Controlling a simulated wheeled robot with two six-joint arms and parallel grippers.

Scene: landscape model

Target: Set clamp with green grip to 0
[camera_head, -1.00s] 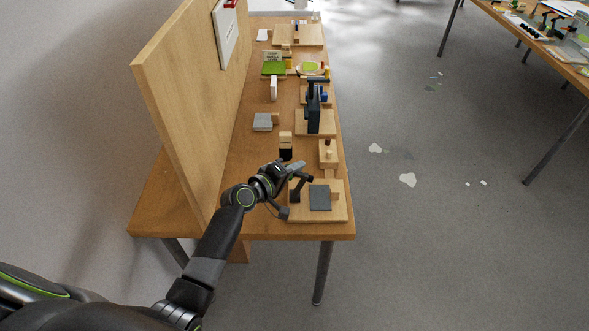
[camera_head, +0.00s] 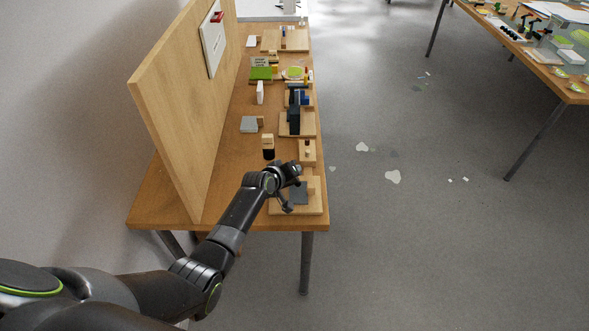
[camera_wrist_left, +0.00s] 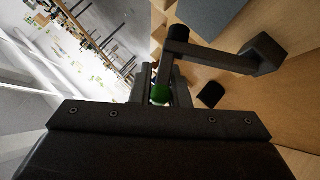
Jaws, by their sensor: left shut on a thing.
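The clamp's green grip (camera_wrist_left: 160,94) shows between the fingers of my left gripper (camera_wrist_left: 162,84) in the left wrist view, and the gripper is shut on it. A black bar with a block-shaped end (camera_wrist_left: 262,54) shows beside the fingers. In the head view my left gripper (camera_head: 292,172) is over the light wooden base (camera_head: 314,206) at the table's near end. A dark grey block (camera_head: 299,194) sits on that base. My arm and gripper hide most of the clamp there, so its setting cannot be read. My right gripper is not in view.
The wooden table (camera_head: 180,208) has a tall upright panel (camera_head: 175,110) on its left. A black-and-tan block (camera_head: 268,150) and a small wooden fixture (camera_head: 307,150) stand just beyond my gripper. More boards line the right edge. Another table (camera_head: 535,55) is at the upper right.

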